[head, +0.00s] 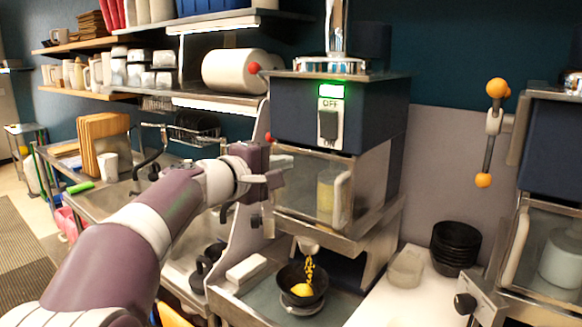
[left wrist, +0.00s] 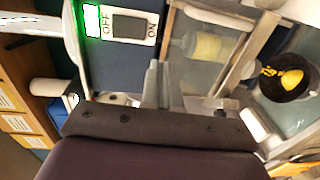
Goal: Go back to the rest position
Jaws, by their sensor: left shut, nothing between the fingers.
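My left gripper (head: 275,180) is shut and empty, in front of the dispenser's left side; it also shows in the left wrist view (left wrist: 155,88). The dispenser (head: 290,110) is a dark blue and steel machine with a green-lit display and a rocker switch (head: 328,125) marked OFF and ON. A black bowl (head: 291,273) stands under its nozzle (head: 307,246). Yellow topping (head: 302,290) lies in the bowl, and yellow bits hang in the air between nozzle and bowl. The bowl also shows in the left wrist view (left wrist: 268,92). My right gripper is not in view.
A stack of black bowls (head: 455,245) and a clear container (head: 405,268) stand on the white counter at right. A second machine (head: 545,230) stands at far right. Shelves (head: 165,95) with cups and a paper roll (head: 235,70) are behind my left arm.

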